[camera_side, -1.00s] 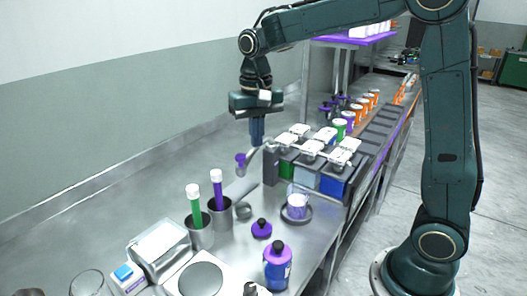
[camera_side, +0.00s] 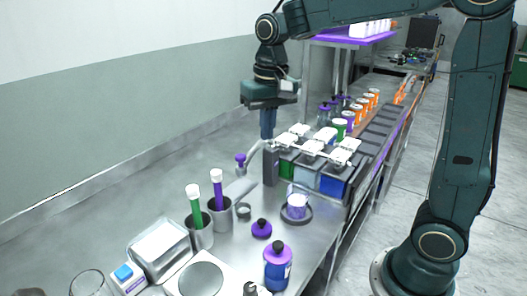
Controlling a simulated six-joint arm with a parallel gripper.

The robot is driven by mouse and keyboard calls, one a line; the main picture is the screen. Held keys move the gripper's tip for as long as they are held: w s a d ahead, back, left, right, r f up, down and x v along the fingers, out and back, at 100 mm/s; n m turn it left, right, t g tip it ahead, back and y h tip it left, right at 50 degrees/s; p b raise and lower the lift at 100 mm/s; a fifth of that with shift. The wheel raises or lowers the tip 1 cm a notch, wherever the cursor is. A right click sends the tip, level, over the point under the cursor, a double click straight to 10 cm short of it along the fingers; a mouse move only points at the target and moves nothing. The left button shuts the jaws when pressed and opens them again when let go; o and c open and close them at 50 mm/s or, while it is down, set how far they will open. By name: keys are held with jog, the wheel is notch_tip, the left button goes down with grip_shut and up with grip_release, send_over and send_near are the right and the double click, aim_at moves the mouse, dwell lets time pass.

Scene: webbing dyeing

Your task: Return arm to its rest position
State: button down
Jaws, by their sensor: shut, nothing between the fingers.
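My gripper (camera_side: 268,136) points straight down above the metal bench, just behind and left of the row of dye vats. Its fingers are together with nothing between them. A small purple-topped item (camera_side: 240,160) stands on the bench to the left of the gripper, apart from it. The row of vats (camera_side: 308,172) with white-lidded tops, showing green, pale and blue fronts, is to the right of the gripper. My arm reaches across the top of the picture from its base at lower right.
Metal cups (camera_side: 199,233) hold green and purple tubes.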

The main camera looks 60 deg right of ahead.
jog(key=s+a+n+t, duration=0.1)
jog(key=s+n+t, duration=0.3)
jog(key=s, duration=1.5)
jog(key=shift+a+f+n+t, duration=0.15)
jog(key=shift+n+t, duration=0.25)
jog(key=shift+n, duration=0.2)
